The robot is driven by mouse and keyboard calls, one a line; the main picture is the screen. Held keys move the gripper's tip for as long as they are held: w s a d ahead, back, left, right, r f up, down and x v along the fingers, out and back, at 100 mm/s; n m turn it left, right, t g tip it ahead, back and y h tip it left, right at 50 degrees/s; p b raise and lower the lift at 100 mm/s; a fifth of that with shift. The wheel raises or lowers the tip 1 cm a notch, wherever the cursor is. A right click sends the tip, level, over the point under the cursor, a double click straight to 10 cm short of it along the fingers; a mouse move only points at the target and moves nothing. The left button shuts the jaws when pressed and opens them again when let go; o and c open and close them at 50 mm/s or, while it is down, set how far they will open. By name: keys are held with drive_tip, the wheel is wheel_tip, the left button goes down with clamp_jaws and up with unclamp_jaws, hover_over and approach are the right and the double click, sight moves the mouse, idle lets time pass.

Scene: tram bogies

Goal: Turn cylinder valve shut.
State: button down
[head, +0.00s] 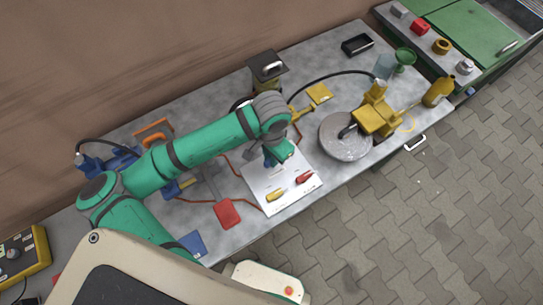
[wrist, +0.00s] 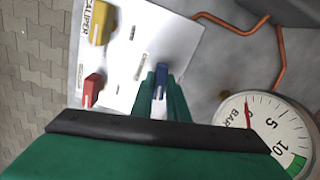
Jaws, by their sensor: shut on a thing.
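A white valve panel (head: 283,201) lies on the grey bench; it also shows in the wrist view (wrist: 125,65). It carries a yellow handle (head: 275,195) by the word CALIPER, a red handle (head: 304,178) and a blue handle (wrist: 161,78). My gripper (wrist: 160,88) is shut on the blue handle, with a green finger on each side of it. In the head view my gripper (head: 275,158) reaches down to the panel's far end.
A round BAR gauge (wrist: 263,128) stands close to the right of my gripper in the wrist view. Orange-brown pipes (wrist: 240,28) run near the panel. A grey disc (head: 345,137) with a yellow caliper (head: 376,115) sits to the right. A red block (head: 228,214) lies to the left.

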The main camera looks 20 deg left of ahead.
drive_tip(key=shift+m, duration=1.2)
drive_tip(key=c, duration=1.7)
unclamp_jaws()
drive_tip(key=shift+r, duration=0.1)
wheel_tip(320, 180, up, 11)
drive_tip(key=shift+f, duration=0.15)
drive_tip(key=shift+f, duration=0.1)
